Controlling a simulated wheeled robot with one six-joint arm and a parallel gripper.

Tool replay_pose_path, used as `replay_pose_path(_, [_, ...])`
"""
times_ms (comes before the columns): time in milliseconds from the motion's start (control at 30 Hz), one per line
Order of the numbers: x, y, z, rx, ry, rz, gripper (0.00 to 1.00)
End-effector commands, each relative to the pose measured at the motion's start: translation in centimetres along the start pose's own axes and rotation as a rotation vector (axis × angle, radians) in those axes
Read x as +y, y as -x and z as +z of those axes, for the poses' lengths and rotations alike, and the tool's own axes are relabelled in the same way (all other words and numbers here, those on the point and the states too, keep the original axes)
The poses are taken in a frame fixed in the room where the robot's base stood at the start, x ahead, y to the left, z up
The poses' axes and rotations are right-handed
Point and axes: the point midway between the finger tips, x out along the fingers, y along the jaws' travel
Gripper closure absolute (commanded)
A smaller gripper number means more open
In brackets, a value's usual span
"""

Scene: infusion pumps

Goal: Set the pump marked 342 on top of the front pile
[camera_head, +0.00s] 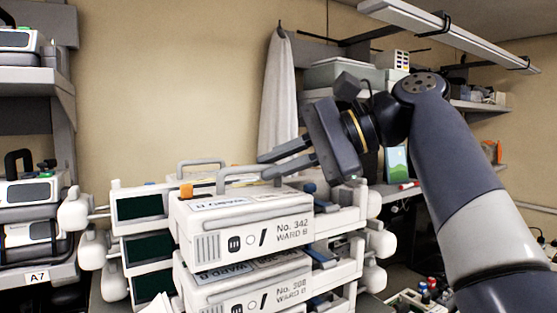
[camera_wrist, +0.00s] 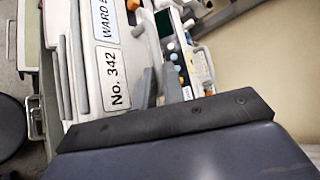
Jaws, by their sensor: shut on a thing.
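The white pump marked No. 342 (camera_head: 245,226) is at the top of the front pile in the head view, roughly level. My gripper (camera_head: 264,166) is shut on its grey top handle (camera_head: 232,174), reaching in from the right. Directly below is the white pump marked 308 (camera_head: 250,286), also labelled WARD B. Part of its top label shows under pump 342; I cannot tell whether the two touch. In the wrist view, the No. 342 label (camera_wrist: 112,78) lies just beyond my gripper's dark palm; the grip on the handle is not clear there.
Pumps with dark screens (camera_head: 140,206) and white side knobs stand close behind the front pile. A shelf marked A7 (camera_head: 37,277) holds more pumps at the left. A white cloth (camera_head: 279,95) hangs on the back wall. Shelves with boxes (camera_head: 345,73) are at the back right.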

Motion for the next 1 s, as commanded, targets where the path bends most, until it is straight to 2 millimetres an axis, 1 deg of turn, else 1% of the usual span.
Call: replay_pose_path(1000, [0.55,-0.25,-0.13,0.000,0.003,-0.004,1.00])
